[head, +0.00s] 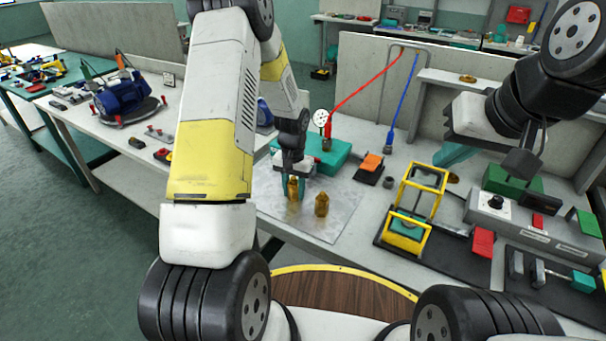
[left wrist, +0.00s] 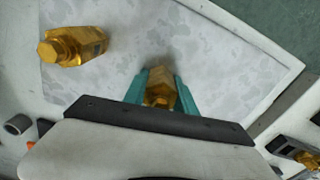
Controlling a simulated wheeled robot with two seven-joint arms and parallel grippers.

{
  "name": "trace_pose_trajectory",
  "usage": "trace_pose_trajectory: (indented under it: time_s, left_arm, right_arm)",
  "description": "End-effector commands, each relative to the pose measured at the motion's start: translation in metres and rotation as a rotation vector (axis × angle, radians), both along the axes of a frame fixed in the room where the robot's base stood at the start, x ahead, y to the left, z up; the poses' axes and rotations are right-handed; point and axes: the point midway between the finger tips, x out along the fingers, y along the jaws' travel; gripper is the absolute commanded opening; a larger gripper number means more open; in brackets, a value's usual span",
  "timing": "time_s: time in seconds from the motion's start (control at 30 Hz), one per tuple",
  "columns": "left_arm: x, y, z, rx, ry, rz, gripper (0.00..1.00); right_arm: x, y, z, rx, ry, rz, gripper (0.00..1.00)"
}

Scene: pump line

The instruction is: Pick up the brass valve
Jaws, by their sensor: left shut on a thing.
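Two brass valves are on or over a grey mottled mat (head: 340,208). My left gripper (head: 293,190) points down with its teal fingers on either side of one brass valve (left wrist: 160,92), shut on it. That valve also shows in the head view (head: 292,187); I cannot tell whether it still touches the mat. The other brass valve (head: 322,204) stands free on the mat just to the right, and it shows at the upper left in the left wrist view (left wrist: 72,46). My right gripper (head: 455,153) is at the right above the bench; its teal fingers are partly seen.
A teal box (head: 325,152) lies behind the mat. A yellow frame fixture (head: 413,208) stands right of the mat, with a grey control box (head: 510,215) beyond it. A blue machine (head: 125,93) stands on the bench to the left. The mat's front area is clear.

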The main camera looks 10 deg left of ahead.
Motion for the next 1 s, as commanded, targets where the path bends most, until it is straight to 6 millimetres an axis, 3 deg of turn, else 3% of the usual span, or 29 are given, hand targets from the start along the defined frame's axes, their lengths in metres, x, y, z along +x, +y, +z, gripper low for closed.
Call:
trace_pose_trajectory:
  time_s: [0.43,0.83,1.0]
  left_arm:
    - [0.001,0.0,0.005,0.0,-0.002,0.0,0.0]
    - [0.001,0.0,0.036,-0.001,-0.004,0.001,0.0]
    - [-0.015,-0.007,0.038,0.0,0.0,-0.002,0.0]
  right_arm:
    - [0.0,0.0,0.0,0.0,0.0,0.0,0.0]
    - [0.0,0.0,0.0,0.0,0.0,0.0,0.0]
    - [0.0,0.0,0.0,0.0,0.0,0.0,0.0]
